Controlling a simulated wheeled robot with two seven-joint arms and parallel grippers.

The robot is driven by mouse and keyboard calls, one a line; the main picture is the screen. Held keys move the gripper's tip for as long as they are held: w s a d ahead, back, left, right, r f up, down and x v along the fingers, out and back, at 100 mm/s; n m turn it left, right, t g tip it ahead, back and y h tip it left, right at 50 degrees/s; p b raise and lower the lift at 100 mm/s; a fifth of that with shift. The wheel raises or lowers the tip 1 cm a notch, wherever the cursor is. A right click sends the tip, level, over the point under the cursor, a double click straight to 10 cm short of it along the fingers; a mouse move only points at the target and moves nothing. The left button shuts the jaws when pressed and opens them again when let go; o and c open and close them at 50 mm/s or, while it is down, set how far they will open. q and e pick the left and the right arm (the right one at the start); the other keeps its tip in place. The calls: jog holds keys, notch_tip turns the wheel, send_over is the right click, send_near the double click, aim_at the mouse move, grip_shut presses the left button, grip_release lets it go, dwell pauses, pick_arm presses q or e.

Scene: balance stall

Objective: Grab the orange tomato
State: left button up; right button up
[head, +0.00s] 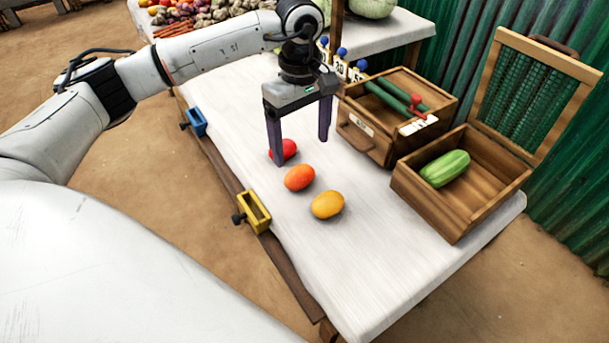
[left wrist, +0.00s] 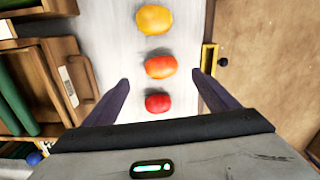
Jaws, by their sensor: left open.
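The orange tomato (head: 299,178) lies on the white table between a red tomato (head: 287,149) and a yellow tomato (head: 328,205). The three form a row. My left gripper (head: 302,150) is open and empty, pointing down, with one finger in front of part of the red tomato. In the left wrist view the orange tomato (left wrist: 160,67) lies just beyond the fingertips, the yellow tomato (left wrist: 154,19) farther out. The red tomato (left wrist: 157,102) shows between the fingers (left wrist: 161,82). I cannot tell the gripper's exact height above the table. My right gripper is not in view.
A wooden drawer box (head: 368,137) with green rods stands right of the gripper. An open wooden crate (head: 441,209) holds a green vegetable (head: 445,168). Yellow (head: 255,210) and blue (head: 197,121) clamps sit on the table's left edge. The front of the table is clear.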

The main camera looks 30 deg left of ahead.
aim_at(299, 170)
pick_arm(q)
jog(key=f, duration=0.9)
jog(key=shift+a+f, duration=0.3)
jog(key=shift+f, duration=0.1)
jog(key=c, duration=1.1)
